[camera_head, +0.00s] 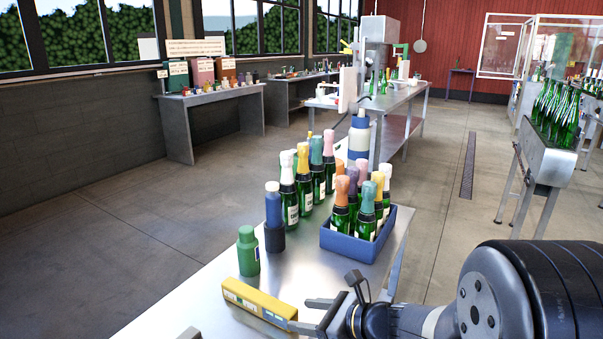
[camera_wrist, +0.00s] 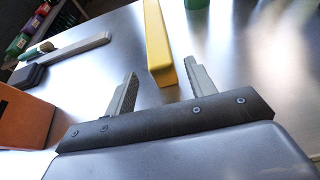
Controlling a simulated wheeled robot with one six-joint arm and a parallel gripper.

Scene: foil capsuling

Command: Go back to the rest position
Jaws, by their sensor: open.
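My gripper (camera_head: 290,312) is at the lower middle of the head view, low over the near end of the steel table (camera_head: 190,310). It also shows in the wrist view (camera_wrist: 161,67), with its two grey fingers spread apart and nothing held. A yellow box-like object (camera_head: 258,303) with a labelled side lies just beyond the fingers. In the wrist view the yellow object (camera_wrist: 158,40) has its near end between the fingertips, closer to the right one. I cannot tell how far the fingers are above it.
A green bottle (camera_head: 248,252) and a blue bottle (camera_head: 273,215) stand behind the yellow object. A blue crate (camera_head: 348,245) holds several foil-topped bottles. More bottles stand beside it. An orange block (camera_wrist: 22,118) is at the left in the wrist view. Open floor (camera_head: 120,230) lies left.

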